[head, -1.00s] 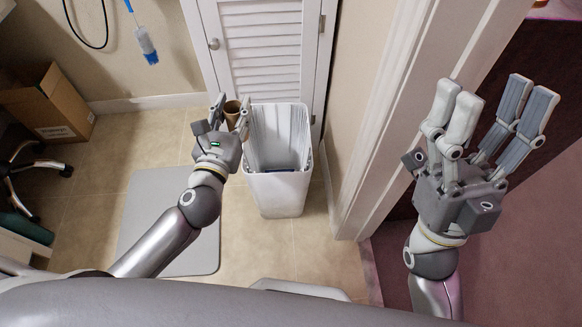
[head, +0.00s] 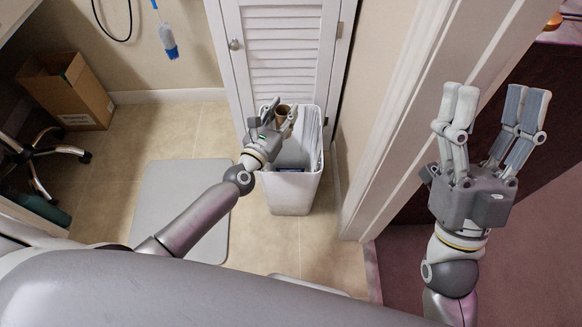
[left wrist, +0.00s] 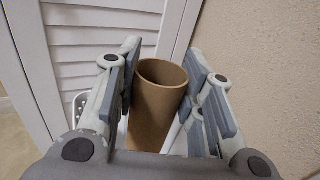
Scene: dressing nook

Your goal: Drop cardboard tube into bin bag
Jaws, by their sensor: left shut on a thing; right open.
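The cardboard tube (left wrist: 155,115) is brown, hollow and open-ended. My left gripper (left wrist: 165,95) is shut on it, with a finger on each side. In the head view, the tube (head: 282,109) shows only as a small brown end between the fingers of my left gripper (head: 277,117). The tube and gripper appear over the bin's opening. The bin bag (head: 296,151) is a pale liner inside a white bin (head: 290,192), with something dark blue low at its front. My right gripper (head: 488,125) is open and empty at the right.
A white louvred door (head: 287,50) stands behind the bin. A door frame (head: 400,125) rises between the bin and my right arm. A grey mat (head: 180,205) lies left of the bin. A cardboard box (head: 68,92) and an office chair (head: 35,155) are further left.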

